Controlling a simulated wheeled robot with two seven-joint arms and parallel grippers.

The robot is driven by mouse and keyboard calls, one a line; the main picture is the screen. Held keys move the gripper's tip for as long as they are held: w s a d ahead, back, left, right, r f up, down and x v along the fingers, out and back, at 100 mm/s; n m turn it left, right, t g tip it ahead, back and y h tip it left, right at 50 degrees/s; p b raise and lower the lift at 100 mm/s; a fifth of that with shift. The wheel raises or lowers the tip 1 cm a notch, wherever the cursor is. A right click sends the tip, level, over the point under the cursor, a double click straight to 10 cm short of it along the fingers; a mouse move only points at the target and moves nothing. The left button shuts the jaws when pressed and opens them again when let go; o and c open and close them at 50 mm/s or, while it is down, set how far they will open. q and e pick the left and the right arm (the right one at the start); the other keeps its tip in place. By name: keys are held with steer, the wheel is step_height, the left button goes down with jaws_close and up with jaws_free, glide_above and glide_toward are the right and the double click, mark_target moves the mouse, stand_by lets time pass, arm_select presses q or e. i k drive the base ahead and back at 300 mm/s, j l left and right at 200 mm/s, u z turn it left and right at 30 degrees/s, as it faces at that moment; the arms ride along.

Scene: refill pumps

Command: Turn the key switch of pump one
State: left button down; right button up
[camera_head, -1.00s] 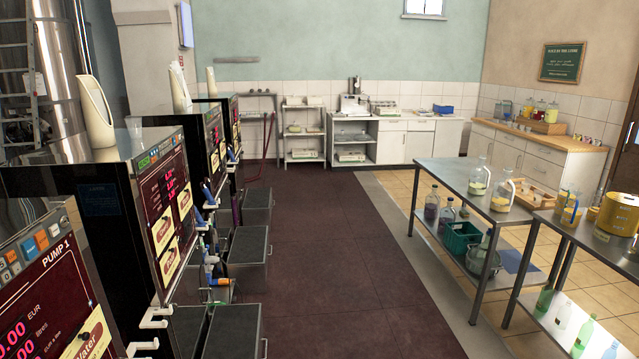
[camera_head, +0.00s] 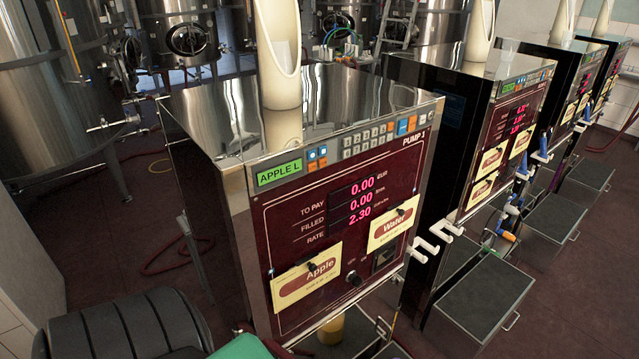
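Pump one (camera_head: 345,215) stands in the middle of the view, a steel-sided cabinet with a dark red front marked PUMP 1. Its green display (camera_head: 279,173) reads APPLE L, and its red digits show 0.00, 0.00 and 2.30. Apple (camera_head: 307,283) and Water (camera_head: 393,225) cards are on the front. Low on the front, between the cards, is a small round dark knob (camera_head: 354,278) with tiny marks around it. A dark square fitting (camera_head: 383,259) sits to its right. I cannot tell which is the key switch. Neither gripper is in view.
More pumps (camera_head: 485,130) stand in a row to the right. White hooks (camera_head: 433,240) stick out beside pump one, and grey-topped boxes (camera_head: 484,300) stand in front of the row. Steel tanks (camera_head: 60,80) and a red hose (camera_head: 170,262) are behind. A green object (camera_head: 243,347) is at the bottom edge.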

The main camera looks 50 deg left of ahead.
mark_target(357, 282)
steer(key=u, duration=1.25)
